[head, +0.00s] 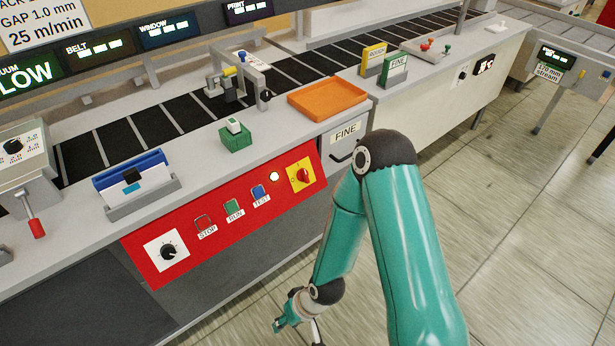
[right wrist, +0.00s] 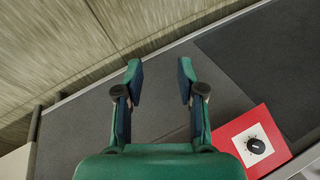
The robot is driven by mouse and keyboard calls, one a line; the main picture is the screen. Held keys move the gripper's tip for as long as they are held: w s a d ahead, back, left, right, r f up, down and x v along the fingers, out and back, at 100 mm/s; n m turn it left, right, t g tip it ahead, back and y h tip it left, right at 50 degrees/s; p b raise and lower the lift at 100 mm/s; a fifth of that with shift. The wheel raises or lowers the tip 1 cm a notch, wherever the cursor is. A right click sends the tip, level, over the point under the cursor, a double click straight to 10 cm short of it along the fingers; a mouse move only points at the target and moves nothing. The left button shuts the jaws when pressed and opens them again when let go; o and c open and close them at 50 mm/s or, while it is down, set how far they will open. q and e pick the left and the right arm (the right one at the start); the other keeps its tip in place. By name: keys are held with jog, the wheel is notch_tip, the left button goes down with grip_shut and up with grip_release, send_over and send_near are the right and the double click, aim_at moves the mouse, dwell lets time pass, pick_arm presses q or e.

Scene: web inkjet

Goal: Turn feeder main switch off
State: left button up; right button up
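The main switch (head: 303,175) is a red rotary knob on a yellow plate at the right end of the red control panel (head: 187,250). My right gripper (head: 296,325) hangs low in front of the machine, below the panel and apart from the switch. In the right wrist view its two fingers (right wrist: 160,75) are spread with nothing between them. That view shows a black dial (right wrist: 256,146) on a white plate at a panel corner, to the right of the fingers; the red switch does not show there. My left gripper is in neither view.
The panel also has a red STOP button (head: 203,221), a green RUN button (head: 233,206), a blue TEST button (head: 259,191) and a lit lamp (head: 274,176). Above it are an orange tray (head: 327,99) and a green block (head: 235,140). Open floor (head: 500,200) lies to the right.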

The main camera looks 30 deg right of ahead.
jog(key=w+d+r+t+b, duration=0.1)
jog(key=w+d+t+b, duration=0.35)
jog(key=w+d, duration=0.5)
jog(key=n+t+h+b, duration=0.3)
jog(key=t+b, duration=0.4)
jog(key=b, duration=0.3)
send_near(306, 173)
jog(key=shift+g, duration=0.25)
jog(key=b+x, duration=0.2)
jog(key=x, duration=0.7)
jog(key=shift+w+r, duration=0.15)
jog(key=shift+w, duration=0.05)
grip_shut()
